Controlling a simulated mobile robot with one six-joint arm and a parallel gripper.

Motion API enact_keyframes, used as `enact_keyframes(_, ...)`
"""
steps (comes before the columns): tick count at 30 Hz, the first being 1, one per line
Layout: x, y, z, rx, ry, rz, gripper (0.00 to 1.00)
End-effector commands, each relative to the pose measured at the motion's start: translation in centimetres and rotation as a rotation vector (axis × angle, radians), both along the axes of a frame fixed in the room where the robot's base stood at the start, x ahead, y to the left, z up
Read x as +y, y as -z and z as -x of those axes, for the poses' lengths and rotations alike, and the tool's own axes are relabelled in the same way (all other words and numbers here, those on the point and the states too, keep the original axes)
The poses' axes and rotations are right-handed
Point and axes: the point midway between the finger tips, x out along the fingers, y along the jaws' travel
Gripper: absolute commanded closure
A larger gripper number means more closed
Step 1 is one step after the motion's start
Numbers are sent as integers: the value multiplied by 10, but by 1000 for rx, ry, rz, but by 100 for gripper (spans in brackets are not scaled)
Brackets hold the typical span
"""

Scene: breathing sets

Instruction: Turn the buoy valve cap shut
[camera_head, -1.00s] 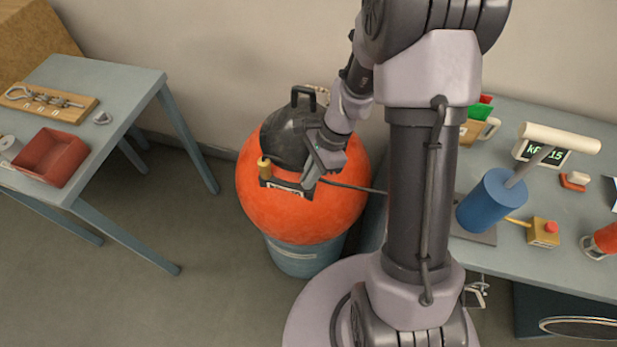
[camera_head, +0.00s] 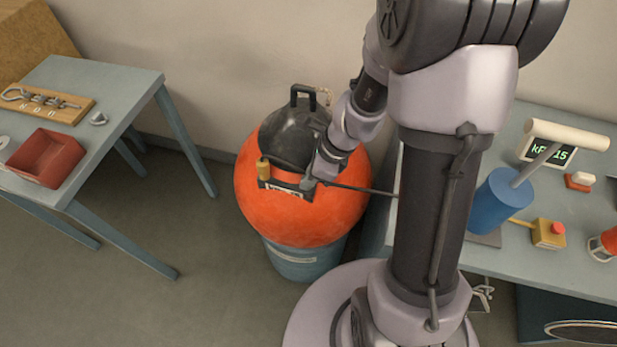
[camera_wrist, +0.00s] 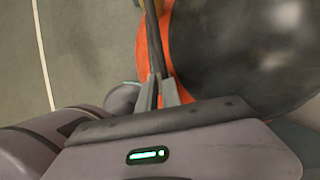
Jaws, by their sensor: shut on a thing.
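The buoy (camera_head: 310,222) is a large orange ball with a black top and a carry handle, resting on a blue drum-like base. A small brass-coloured cap (camera_head: 263,168) stands upright at the left end of a dark strip with a pale label on its front; I take it for the valve cap. My gripper (camera_head: 310,183) is at the right end of that strip, apart from the brass cap.
That table (camera_head: 590,275) holds a blue cylinder (camera_head: 490,203), a kPa display (camera_head: 548,151) and a yellow box with a red button (camera_head: 548,233). A left table holds a red tray (camera_head: 47,157).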

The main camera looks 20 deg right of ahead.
Motion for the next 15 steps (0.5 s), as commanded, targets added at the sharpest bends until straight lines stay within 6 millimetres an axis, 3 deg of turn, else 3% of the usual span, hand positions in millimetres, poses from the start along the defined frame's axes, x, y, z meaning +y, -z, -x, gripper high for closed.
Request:
enact_keyframes(13, 0, 0, 0, 0, 9, 0, 100)
enact_keyframes(15, 0, 0, 0, 0, 9, 0, 82)
